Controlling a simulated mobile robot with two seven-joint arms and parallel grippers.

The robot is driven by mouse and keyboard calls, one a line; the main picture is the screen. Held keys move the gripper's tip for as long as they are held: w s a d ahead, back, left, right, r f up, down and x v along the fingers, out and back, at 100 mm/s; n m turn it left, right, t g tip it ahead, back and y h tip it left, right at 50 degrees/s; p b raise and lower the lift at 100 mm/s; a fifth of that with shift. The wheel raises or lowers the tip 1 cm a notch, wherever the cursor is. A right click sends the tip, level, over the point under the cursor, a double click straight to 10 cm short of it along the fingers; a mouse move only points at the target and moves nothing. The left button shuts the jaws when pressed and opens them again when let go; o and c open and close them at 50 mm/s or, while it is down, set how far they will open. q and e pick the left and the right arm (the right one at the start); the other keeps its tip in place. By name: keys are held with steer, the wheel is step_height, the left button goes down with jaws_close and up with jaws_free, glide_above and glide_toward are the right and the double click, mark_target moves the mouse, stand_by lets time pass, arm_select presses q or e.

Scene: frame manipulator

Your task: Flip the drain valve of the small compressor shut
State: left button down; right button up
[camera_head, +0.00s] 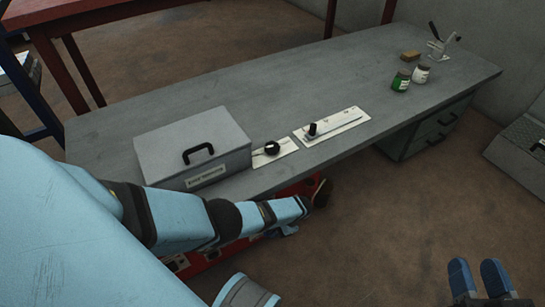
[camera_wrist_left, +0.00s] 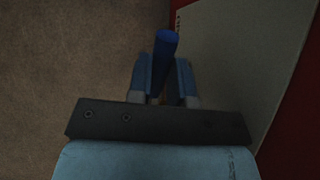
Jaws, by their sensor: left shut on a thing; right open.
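In the left wrist view, my left gripper (camera_wrist_left: 165,82) is shut on a blue lever (camera_wrist_left: 166,40), which sticks out beyond the fingertips. A pale grey panel with a red edge (camera_wrist_left: 245,60) lies just right of the fingers. In the head view, a red body (camera_head: 180,263), apparently the small compressor, shows in parts below the bench's front edge, mostly hidden by my left arm. The valve's body and the lever's exact angle cannot be made out. My right gripper (camera_head: 480,280) is open and empty at the bottom right, over the floor.
The grey bench (camera_head: 260,95) carries a grey case (camera_head: 190,145), two plates with black knobs (camera_head: 272,149) (camera_head: 330,125), two jars (camera_head: 401,80) (camera_head: 420,74) and a sponge (camera_head: 410,56). A drawer unit (camera_head: 425,135) stands under its right end. The floor (camera_head: 400,215) in front is clear.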

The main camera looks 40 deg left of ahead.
arm_select(q)
steer(key=shift+w+d+r+g, duration=0.1)
steer(key=shift+g, duration=0.2)
arm_select(e)
steer(key=shift+w+d+r+n, duration=0.1)
steer(key=shift+w+r+n, duration=0.05)
steer(key=shift+n, duration=0.15)
arm_select(q)
steer(key=c, duration=1)
jaws_free()
steer(key=shift+c, duration=0.2)
steer(key=p+v, duration=0.4)
steer(key=v, duration=1)
arm_select(e)
steer(key=m, duration=0.1)
steer(key=s+a+m, duration=0.1)
steer(key=s+m+g, duration=0.1)
steer(key=shift+s+a+f+h, duration=0.15)
steer(key=shift+f+h, duration=0.1)
steer(key=shift+h, duration=0.05)
arm_select(q)
steer(key=shift+d, duration=0.1)
